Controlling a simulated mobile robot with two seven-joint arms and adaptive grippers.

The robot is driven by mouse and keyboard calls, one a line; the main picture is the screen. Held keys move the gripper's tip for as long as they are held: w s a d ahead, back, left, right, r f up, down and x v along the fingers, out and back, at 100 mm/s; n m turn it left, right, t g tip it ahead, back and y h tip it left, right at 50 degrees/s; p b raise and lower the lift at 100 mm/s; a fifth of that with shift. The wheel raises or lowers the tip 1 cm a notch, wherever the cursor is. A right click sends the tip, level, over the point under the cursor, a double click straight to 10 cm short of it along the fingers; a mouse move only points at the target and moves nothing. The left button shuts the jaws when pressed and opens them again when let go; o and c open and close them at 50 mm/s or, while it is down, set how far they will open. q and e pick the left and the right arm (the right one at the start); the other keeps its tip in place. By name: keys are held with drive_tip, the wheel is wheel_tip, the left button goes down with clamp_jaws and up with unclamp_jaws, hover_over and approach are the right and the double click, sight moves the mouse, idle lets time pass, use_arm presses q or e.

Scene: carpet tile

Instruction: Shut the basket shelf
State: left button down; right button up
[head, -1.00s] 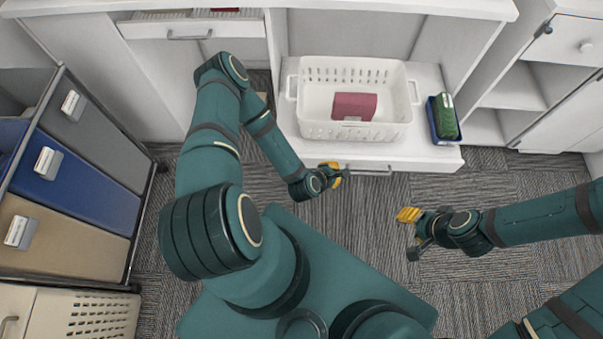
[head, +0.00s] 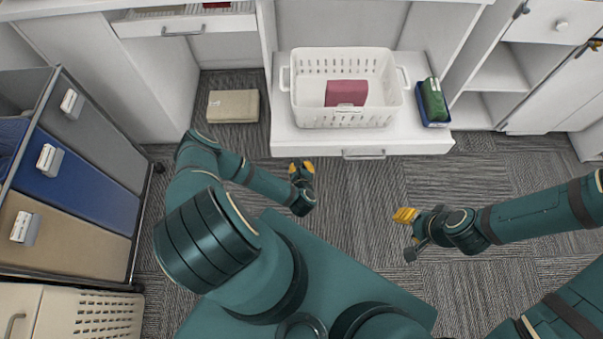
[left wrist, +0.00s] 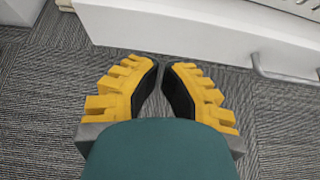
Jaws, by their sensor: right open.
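The basket shelf (head: 290,138) is a white pull-out shelf, standing out from the white cabinet, with a bar handle (head: 363,154) on its front. A white basket (head: 345,117) stands on it. My left gripper (head: 302,172) is apart from the shelf, in front of its left part. In the left wrist view, its yellow and black fingers (left wrist: 161,66) are nearly together with nothing between them. The shelf front (left wrist: 190,35) and handle (left wrist: 285,75) show beyond and to the right. My right gripper (head: 405,234) is open and empty over the carpet, right of the handle.
A maroon box (head: 346,93) lies in the basket. A blue tray with a green item (head: 433,100) sits at the shelf's right end. A beige item (head: 233,106) lies on the floor left of the shelf. A bin rack (head: 92,160) stands left. Carpet before the shelf is clear.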

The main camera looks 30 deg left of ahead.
sight(301, 148)
use_arm(q)
drive_tip(key=x, duration=0.3)
drive_tip(key=r+b+x, duration=0.1)
drive_tip(key=x, duration=0.1)
drive_tip(key=shift+w+a+f, duration=0.15)
drive_tip(key=shift+w+a, duration=0.2)
drive_tip(key=shift+w, duration=0.15)
drive_tip(key=shift+w+a, duration=0.4)
drive_tip(key=shift+w, duration=0.2)
